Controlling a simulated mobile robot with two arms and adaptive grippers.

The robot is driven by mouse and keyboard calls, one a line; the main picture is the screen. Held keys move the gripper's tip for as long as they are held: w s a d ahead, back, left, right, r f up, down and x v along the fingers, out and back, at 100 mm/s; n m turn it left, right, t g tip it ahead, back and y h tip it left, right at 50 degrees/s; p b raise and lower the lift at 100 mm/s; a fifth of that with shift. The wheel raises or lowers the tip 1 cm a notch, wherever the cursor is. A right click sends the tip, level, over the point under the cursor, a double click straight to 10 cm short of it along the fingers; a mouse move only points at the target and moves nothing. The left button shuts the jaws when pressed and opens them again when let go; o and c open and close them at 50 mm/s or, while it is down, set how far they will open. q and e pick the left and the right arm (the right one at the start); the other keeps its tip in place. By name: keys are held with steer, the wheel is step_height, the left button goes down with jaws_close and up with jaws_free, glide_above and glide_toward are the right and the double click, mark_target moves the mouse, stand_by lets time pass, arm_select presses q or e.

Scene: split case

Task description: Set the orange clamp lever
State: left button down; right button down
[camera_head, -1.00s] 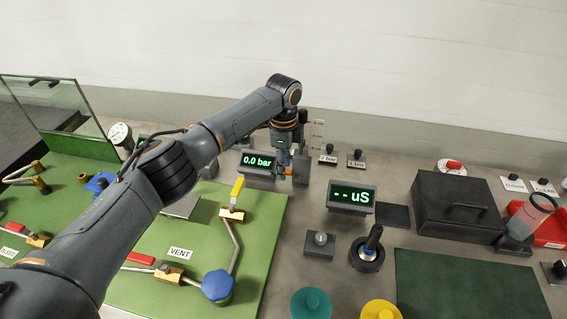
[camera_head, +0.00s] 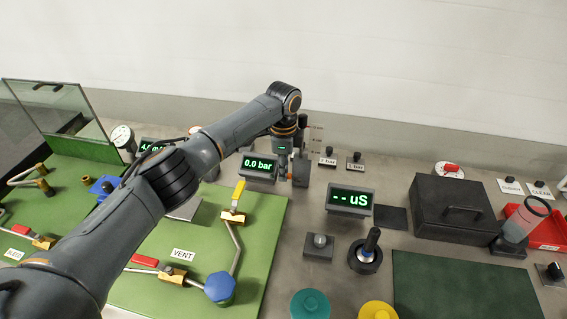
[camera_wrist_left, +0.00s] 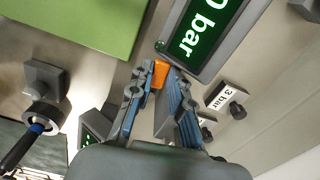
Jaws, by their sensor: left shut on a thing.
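The orange clamp lever (camera_wrist_left: 159,74) shows in the left wrist view as a small orange block between the fingertips of my left gripper (camera_wrist_left: 164,72). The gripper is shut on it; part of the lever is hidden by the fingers. In the head view my left gripper (camera_head: 284,172) points down just right of the 0.0 bar display (camera_head: 260,166), beside a grey upright block (camera_head: 301,170). The lever cannot be made out there. My right gripper is not in view.
Black knobs labelled in bar (camera_head: 328,157) stand behind and to the right. A uS display (camera_head: 350,199), a dark case (camera_head: 455,208) and a black-handled plunger (camera_head: 368,250) lie to the right. A green board (camera_head: 255,270) with valves lies under my left arm.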

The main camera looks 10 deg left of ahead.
arm_select(q)
steer(key=s+n+p, duration=0.1)
steer(key=n+p, duration=0.1)
steer(key=p, duration=0.1)
steer(key=s+d+n+p, duration=0.1)
steer(key=n+p, duration=0.2)
steer(key=s+n+p, duration=0.1)
steer(key=n+p, duration=0.2)
steer(key=p, duration=0.1)
steer(key=shift+d+r, duration=0.25)
steer(key=shift+d, duration=0.05)
steer(key=n+p, duration=0.1)
steer(key=d+n+p, duration=0.1)
steer(key=n, duration=0.1)
steer(key=n+p, duration=0.1)
steer(key=shift+s+d, duration=0.25)
steer(key=shift+s, duration=0.15)
steer(key=n, duration=0.1)
steer(key=d+n+p, duration=0.1)
steer(key=n, duration=0.1)
steer(key=shift+s+f, duration=0.1)
steer(key=shift+f, duration=0.05)
steer(key=shift+d+n+p, duration=0.3)
steer(key=shift+n, duration=0.5)
steer(key=c, duration=1.2)
jaws_free()
